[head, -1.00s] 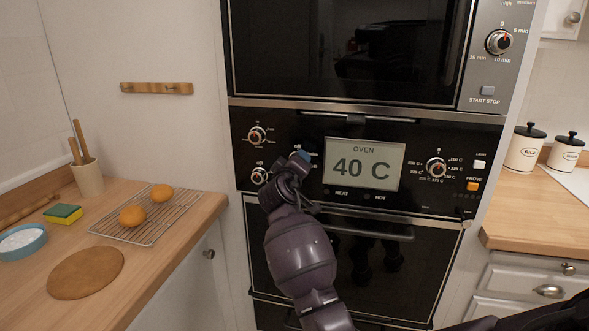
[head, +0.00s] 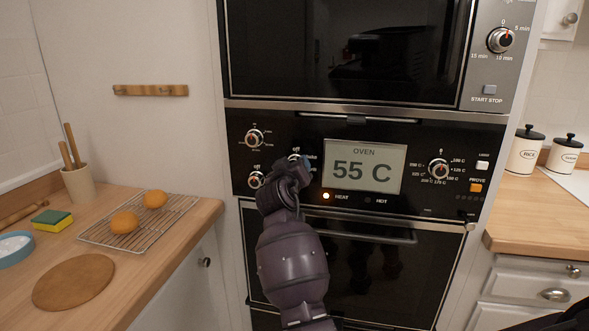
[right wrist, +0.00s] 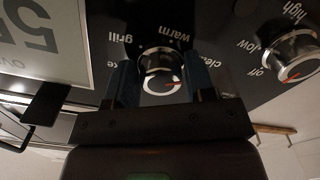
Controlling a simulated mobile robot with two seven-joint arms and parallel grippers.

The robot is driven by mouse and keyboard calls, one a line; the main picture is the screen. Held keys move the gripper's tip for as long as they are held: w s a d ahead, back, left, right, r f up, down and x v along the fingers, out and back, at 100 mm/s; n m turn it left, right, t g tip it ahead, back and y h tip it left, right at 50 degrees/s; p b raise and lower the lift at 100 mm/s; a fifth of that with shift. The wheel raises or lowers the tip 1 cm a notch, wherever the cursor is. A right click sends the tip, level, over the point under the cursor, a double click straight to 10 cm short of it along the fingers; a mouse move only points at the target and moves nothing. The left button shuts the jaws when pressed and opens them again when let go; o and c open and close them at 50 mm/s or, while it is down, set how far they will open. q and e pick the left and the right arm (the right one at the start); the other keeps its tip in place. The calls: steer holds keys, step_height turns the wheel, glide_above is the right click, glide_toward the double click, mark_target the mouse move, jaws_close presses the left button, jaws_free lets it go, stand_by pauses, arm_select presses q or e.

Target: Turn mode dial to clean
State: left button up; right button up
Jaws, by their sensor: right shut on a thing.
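The mode dial (right wrist: 161,72) is a round silver knob with a red pointer mark, seen close up in the right wrist view. The words warm and grill stand around it, and the label beginning "clea" is partly cut off by a finger. My right gripper (right wrist: 165,82) is shut on the dial, one blue finger on each side. In the head view my right gripper (head: 297,160) reaches the oven panel left of the display and hides most of the dial. The exact label at the pointer is hard to tell. My left gripper is not in view.
Other knobs sit at left (head: 254,138) and right (head: 438,169). An oven handle (head: 358,227) projects below. A counter (head: 150,262) with a rack (head: 178,221) stands at left.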

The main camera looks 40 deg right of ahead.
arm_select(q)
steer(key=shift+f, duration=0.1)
arm_select(e)
steer(key=o, duration=0.9)
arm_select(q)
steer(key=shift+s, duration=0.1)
